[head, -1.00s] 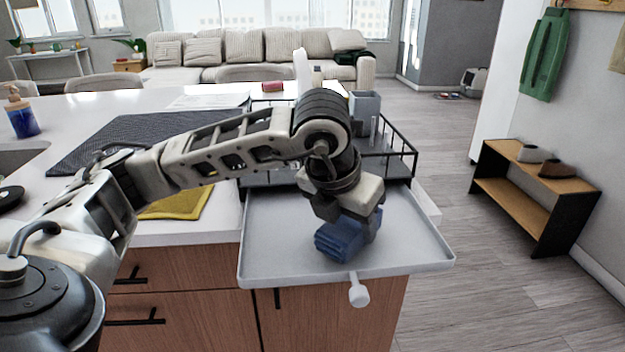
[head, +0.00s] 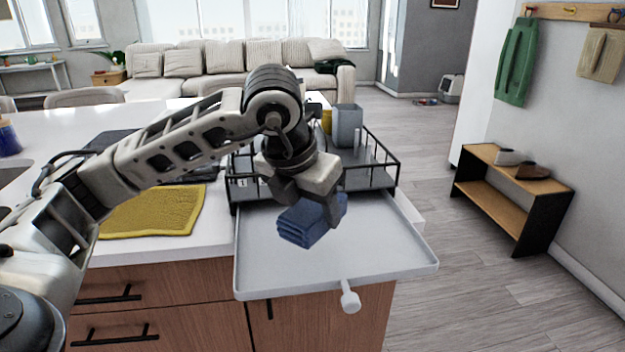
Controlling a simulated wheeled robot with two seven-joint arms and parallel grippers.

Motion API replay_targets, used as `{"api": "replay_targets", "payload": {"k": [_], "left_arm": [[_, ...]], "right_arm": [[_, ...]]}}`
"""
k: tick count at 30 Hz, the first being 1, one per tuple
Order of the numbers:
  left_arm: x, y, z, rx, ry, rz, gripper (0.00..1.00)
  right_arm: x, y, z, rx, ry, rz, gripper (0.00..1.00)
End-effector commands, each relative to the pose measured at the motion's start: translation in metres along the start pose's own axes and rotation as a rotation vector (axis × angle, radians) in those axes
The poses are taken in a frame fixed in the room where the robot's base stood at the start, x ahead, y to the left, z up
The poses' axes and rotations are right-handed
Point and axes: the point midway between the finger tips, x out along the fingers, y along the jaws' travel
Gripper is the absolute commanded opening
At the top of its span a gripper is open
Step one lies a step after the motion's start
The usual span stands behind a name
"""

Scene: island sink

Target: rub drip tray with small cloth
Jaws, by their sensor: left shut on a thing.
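The drip tray (head: 385,262) is a shallow light-grey tray with a raised rim and a white knob at its front. It sticks out from under a black wire rack at the end of the island. My left gripper (head: 310,212) is over the tray's left-middle part, pointing down. It is shut on the small cloth (head: 298,228), a folded blue bundle. The cloth is at or just above the tray floor; contact is hard to tell. The gripper hides part of the cloth. My right gripper is not in view.
The black rack (head: 385,165) with a grey container (head: 346,125) stands right behind the tray. A yellow cloth (head: 155,212) lies on the counter to the left. A low wooden shelf (head: 510,190) stands on the floor at right. The tray's right side is clear.

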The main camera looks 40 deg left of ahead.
Motion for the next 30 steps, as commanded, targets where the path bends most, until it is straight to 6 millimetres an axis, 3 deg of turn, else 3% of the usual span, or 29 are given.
{"api": "replay_targets", "payload": {"k": [3, 9, 30], "left_arm": [[-0.014, 0.001, 0.006, -0.002, -0.002, 0.0, 0.33], [-0.025, 0.002, 0.01, -0.004, -0.002, 0.001, 0.33], [-0.025, 0.002, 0.009, 0.003, -0.001, -0.001, 0.33]], "right_arm": [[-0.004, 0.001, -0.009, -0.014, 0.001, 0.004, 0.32], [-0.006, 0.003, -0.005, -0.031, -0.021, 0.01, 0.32], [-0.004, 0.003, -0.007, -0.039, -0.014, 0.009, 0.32]]}}
